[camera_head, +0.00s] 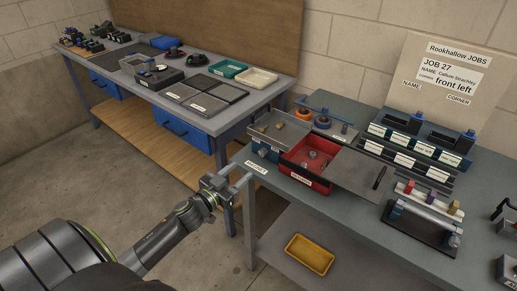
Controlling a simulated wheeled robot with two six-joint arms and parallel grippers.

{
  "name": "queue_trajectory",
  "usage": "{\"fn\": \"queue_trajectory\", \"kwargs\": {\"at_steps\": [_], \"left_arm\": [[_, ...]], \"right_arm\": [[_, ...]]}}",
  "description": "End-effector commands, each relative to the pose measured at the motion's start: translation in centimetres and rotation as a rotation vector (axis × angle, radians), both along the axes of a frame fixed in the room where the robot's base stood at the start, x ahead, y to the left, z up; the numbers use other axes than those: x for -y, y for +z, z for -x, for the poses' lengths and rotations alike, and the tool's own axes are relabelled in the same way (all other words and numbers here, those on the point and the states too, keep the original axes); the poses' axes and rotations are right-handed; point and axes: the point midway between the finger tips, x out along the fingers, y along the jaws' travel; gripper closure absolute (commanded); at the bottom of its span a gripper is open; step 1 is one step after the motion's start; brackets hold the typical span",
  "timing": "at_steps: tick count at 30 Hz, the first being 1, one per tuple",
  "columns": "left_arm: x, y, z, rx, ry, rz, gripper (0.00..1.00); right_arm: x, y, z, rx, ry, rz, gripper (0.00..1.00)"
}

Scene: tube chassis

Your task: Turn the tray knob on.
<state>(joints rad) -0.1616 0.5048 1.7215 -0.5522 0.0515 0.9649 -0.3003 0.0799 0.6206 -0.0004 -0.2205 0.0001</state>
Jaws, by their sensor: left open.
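My left gripper (238,176) is open and empty, beside the left front edge of the right-hand bench (325,195). A red tray (290,172) with a front label sits on that bench, up and to the right of the gripper. The gripper appears apart from both trays. My right gripper is not in view.
A grey flat panel (355,172) lies right of the red tray. Labelled racks (405,150) and a stand with coloured pieces (425,210) fill the bench's right. A yellow bin (310,254) sits on the lower shelf. Another bench (215,122) with trays stands back left.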

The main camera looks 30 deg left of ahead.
Motion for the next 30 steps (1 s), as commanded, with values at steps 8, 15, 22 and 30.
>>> {"fn": "queue_trajectory", "kwargs": {"at_steps": [8,15,22,30], "left_arm": [[0.5,0.3,-4.6,0.001,-0.001,0.003,0.54],[0.7,0.0,-8.4,0.001,-0.001,0.002,0.54],[0.9,0.0,-10.1,0.000,-0.001,0.001,0.54],[0.9,0.0,-10.3,-0.001,-0.001,0.001,0.54]], "right_arm": [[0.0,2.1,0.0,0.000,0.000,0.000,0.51],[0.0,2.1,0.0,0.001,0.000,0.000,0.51],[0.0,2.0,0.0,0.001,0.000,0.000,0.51],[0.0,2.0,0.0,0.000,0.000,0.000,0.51]]}}
